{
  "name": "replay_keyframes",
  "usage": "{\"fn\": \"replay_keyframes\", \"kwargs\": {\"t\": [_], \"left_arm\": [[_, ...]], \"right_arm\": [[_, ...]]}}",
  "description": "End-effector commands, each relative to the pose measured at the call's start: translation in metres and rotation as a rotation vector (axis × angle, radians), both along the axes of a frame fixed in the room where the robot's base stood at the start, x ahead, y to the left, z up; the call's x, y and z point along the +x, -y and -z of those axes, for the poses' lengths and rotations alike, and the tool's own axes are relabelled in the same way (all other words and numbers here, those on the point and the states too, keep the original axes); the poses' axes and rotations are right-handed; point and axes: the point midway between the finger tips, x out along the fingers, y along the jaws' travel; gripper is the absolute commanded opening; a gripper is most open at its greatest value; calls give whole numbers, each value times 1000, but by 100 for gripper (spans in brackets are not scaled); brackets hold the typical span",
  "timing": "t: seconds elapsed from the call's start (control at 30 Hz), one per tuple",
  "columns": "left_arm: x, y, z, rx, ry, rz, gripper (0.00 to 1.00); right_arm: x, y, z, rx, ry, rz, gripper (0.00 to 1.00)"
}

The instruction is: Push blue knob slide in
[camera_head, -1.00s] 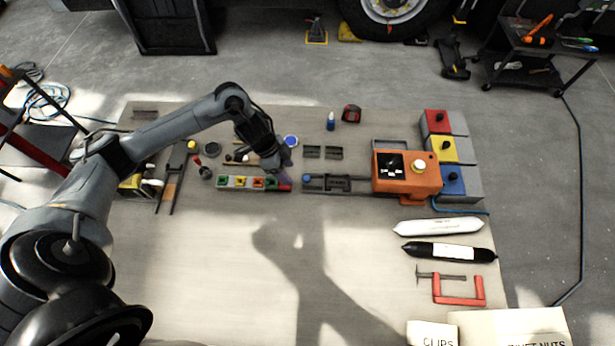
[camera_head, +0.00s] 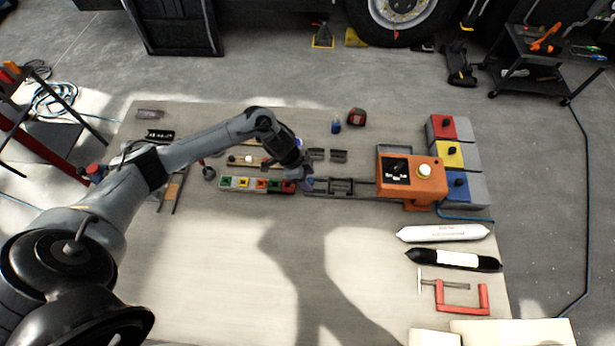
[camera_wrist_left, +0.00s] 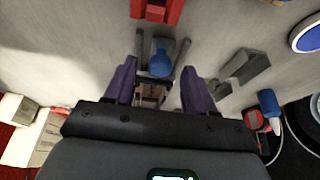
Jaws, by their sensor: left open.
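The dark slide rail (camera_head: 341,187) lies on the table, running left from the orange box (camera_head: 411,180). In the left wrist view the blue knob (camera_wrist_left: 160,65) stands at the near end of the slide, between two dark side rails. My left gripper (camera_head: 305,184) is at the left end of the slide and hides the knob in the head view. Its two purple fingers (camera_wrist_left: 160,75) are open, one to each side of the knob in the picture; no contact shows. My right gripper is out of view.
A strip of coloured blocks (camera_head: 257,185) lies just left of the slide; its red end (camera_wrist_left: 157,10) shows in the wrist view. Two small dark brackets (camera_head: 327,155) and a blue bottle (camera_head: 336,126) are behind. The front middle of the table is clear.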

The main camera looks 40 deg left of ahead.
Motion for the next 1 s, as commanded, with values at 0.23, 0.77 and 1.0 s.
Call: {"fn": "replay_keyframes", "kwargs": {"t": [0.23,0.77,1.0], "left_arm": [[1,1,5,1,-1,0,55],[1,1,5,1,-1,0,0],[1,1,4,0,0,-3,0]], "right_arm": [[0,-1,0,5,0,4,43],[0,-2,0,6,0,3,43],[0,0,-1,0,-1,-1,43]]}}
